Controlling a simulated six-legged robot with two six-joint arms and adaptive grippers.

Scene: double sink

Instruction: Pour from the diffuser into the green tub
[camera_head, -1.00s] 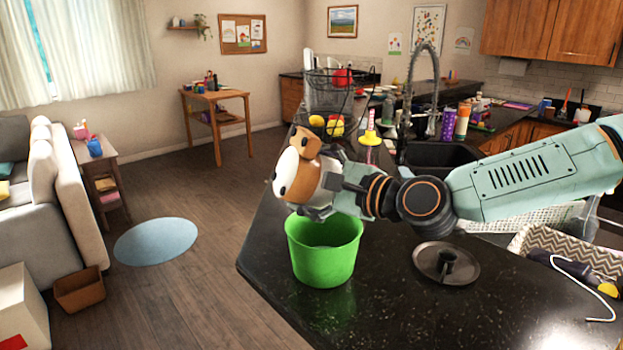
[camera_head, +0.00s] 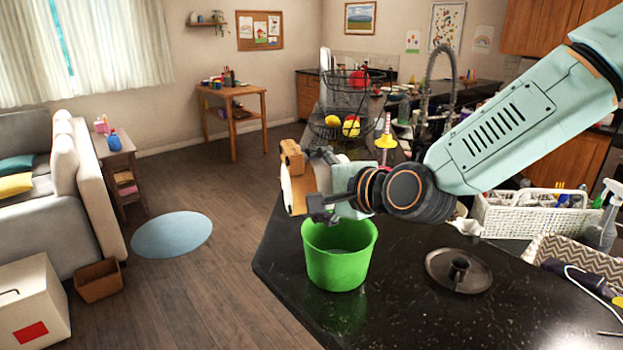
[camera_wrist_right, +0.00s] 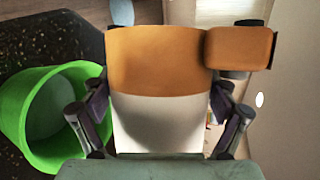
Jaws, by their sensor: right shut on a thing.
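The diffuser (camera_head: 298,193), white with orange-brown wood-like parts, is held in my right gripper (camera_head: 322,203) above the green tub's back left rim. Its exact tilt is hard to tell in the head view. In the right wrist view the diffuser (camera_wrist_right: 158,120) sits between the two dark fingers, with a brown block at its upper right. The green tub (camera_head: 338,268) stands upright on the dark counter, apart from the diffuser. The tub also shows at the left of the wrist view (camera_wrist_right: 40,150), with a paler grey-green surface inside. My left gripper is out of view.
A white basket (camera_head: 525,222) and a zigzag-patterned bin (camera_head: 590,258) are farther right. A wire rack (camera_head: 335,128) with fruit is behind. The counter in front of the tub is clear.

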